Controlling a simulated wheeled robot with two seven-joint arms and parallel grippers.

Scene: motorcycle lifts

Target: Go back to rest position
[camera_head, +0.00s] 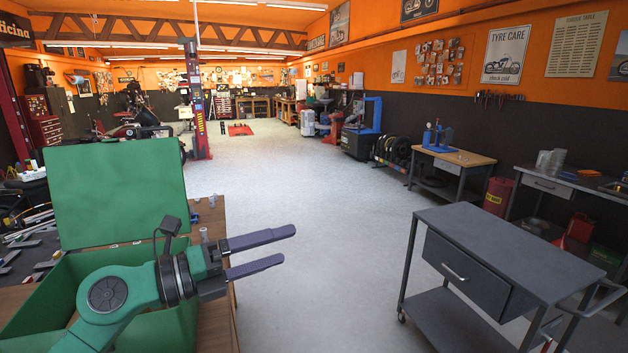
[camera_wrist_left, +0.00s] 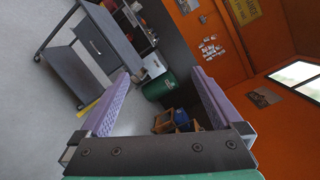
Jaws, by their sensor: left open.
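My left gripper (camera_head: 290,250) reaches in from the lower left of the head view, with its two purple fingers apart and nothing between them. It points right, over the floor beyond the edge of the wooden bench. In the left wrist view the fingers of the left gripper (camera_wrist_left: 158,84) also stand wide apart and empty. My green left forearm passes in front of an open green box (camera_head: 118,195) on the bench, hiding part of its inside. My right gripper is not in the head view.
A grey trolley (camera_head: 500,235) with a drawer stands at the right, apart from the left gripper. The wooden bench (camera_head: 215,300) is at the lower left, with tools beside the box. The middle floor (camera_head: 300,180) is clear.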

